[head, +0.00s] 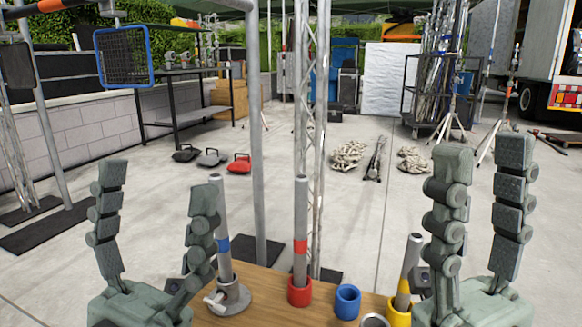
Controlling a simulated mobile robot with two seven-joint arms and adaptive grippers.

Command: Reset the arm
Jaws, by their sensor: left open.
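My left gripper (158,178) points upward at the left, its two fingers spread with nothing between them. My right gripper (483,148) points upward at the right, its fingers apart and empty. Both are at the near edge of a wooden tabletop (265,308). A shorter, tilted tube (410,258) is in a yellow holder (398,310), partly behind the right gripper.
A blue cup (347,301) and a grey ring (375,321), cut off by the frame, are on the tabletop. Upright poles (257,130) and a truss (311,130) stand just beyond. A black shelf (190,115) and truck (540,60) are farther back. Concrete floor between is mostly open.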

